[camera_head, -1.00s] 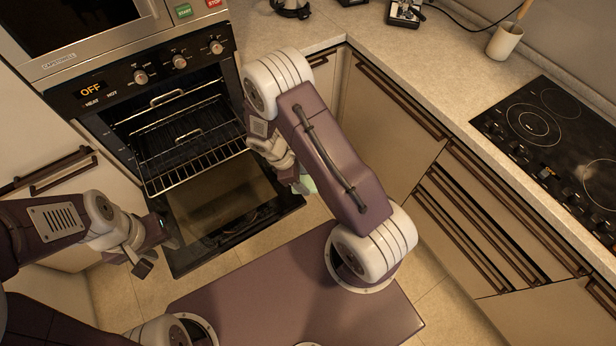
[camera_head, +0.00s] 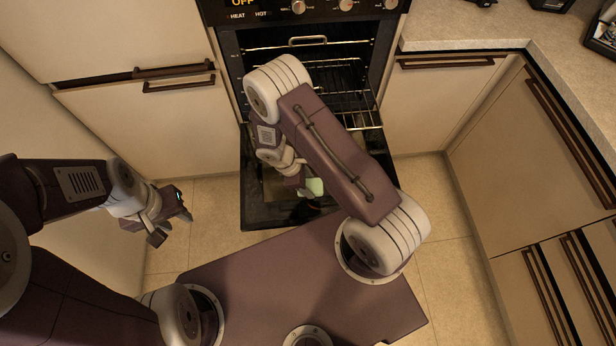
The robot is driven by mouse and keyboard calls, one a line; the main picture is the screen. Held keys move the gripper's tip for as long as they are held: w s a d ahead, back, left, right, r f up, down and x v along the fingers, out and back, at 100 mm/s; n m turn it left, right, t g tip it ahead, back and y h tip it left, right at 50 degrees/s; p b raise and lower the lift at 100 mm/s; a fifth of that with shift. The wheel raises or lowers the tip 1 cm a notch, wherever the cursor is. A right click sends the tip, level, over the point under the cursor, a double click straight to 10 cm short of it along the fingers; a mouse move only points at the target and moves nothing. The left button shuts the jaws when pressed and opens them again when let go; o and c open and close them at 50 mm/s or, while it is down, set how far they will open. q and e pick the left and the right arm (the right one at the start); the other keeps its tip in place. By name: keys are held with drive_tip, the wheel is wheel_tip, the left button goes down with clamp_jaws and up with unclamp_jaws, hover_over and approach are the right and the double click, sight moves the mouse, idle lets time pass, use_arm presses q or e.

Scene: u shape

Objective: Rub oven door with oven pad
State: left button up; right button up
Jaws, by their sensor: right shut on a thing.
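The oven door (camera_head: 257,214) hangs open and lowered in front of the oven (camera_head: 335,45), with a dark frame and glass. My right arm covers much of it. My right gripper (camera_head: 308,190) is over the door, shut on the pale green oven pad (camera_head: 316,187), which shows only in part. I cannot tell whether the pad touches the door. My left gripper (camera_head: 171,226) is open and empty, to the left of the door and above the floor.
Wire racks (camera_head: 350,75) are inside the oven. Cabinets with dark handles stand left (camera_head: 150,125) and right (camera_head: 440,105) of it. A counter (camera_head: 460,30) runs along the upper right. Tiled floor (camera_head: 205,235) is clear left of the door.

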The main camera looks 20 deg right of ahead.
drive_tip(key=shift+f, duration=0.3)
use_arm(q)
drive_tip(key=shift+f, duration=0.3)
use_arm(e)
drive_tip(key=shift+a, duration=0.1)
